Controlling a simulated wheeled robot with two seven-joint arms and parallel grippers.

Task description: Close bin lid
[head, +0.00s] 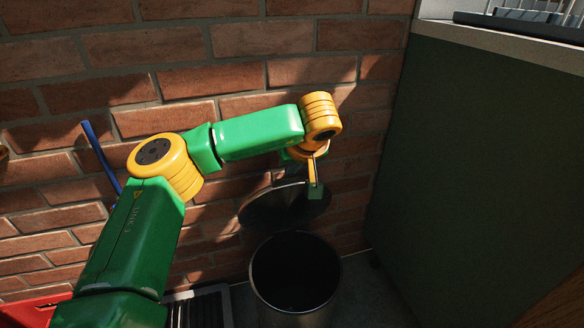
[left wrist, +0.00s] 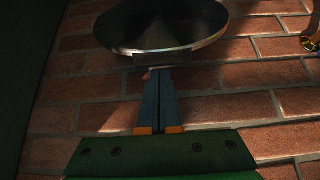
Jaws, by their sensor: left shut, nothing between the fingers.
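The bin (head: 295,275) is a dark metal cylinder on the floor by the brick wall, with its round mouth open. Its round lid (head: 262,208) stands raised behind the mouth, near the wall; it also shows large at the top of the left wrist view (left wrist: 160,25). My left gripper (head: 315,192) is shut and empty, pointing down in front of the lid's right part. In the left wrist view its closed fingers (left wrist: 156,74) end close to the lid's near edge; I cannot tell if they touch. My right gripper is not in view.
A dark green cabinet (head: 470,160) with a pale top stands close on the right. The brick wall (head: 180,85) is behind. A blue pole (head: 98,155) leans at left. A red object (head: 30,308) and a dark slatted thing (head: 200,308) lie lower left.

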